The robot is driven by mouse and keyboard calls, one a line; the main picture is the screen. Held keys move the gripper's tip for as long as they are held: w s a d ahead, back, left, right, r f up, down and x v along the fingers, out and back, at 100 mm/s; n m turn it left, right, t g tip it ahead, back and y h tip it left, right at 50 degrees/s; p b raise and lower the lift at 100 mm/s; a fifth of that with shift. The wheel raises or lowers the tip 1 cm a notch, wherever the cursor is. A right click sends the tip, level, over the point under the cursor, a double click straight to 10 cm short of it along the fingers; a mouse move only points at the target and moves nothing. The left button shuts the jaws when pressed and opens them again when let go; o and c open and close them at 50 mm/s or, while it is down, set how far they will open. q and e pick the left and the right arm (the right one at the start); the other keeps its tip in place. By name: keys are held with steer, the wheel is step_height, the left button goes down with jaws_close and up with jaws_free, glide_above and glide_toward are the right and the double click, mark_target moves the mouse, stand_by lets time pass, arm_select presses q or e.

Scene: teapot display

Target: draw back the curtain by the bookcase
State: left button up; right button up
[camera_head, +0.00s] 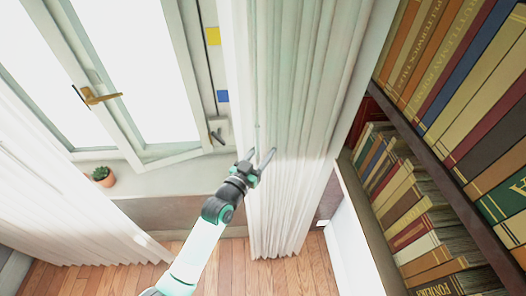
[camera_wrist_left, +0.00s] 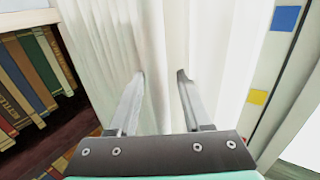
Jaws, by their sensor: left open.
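The white pleated curtain (camera_head: 292,110) by the bookcase hangs from the top of the head view down to near the floor. It covers the strip between the window and the bookcase (camera_head: 430,150). My left gripper (camera_head: 261,156) is open in front of the curtain's left part, its two fingers apart. In the left wrist view the curtain (camera_wrist_left: 120,45) fills the middle, and the open fingers (camera_wrist_left: 160,78) point at its folds. I cannot tell whether the fingertips touch the cloth. My right gripper is not in view.
A second white curtain (camera_head: 60,190) hangs at the left. The window (camera_head: 140,60) has a brass handle (camera_head: 95,97), and a small potted plant (camera_head: 103,176) stands on its sill. Books fill the bookcase at the right. The wooden floor (camera_head: 200,272) shows below.

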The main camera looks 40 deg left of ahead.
arm_select(q)
steer(key=s+d, duration=0.1)
steer(key=s, duration=1)
steer(key=shift+s+d+p, duration=0.25)
steer(key=shift+p, duration=0.05)
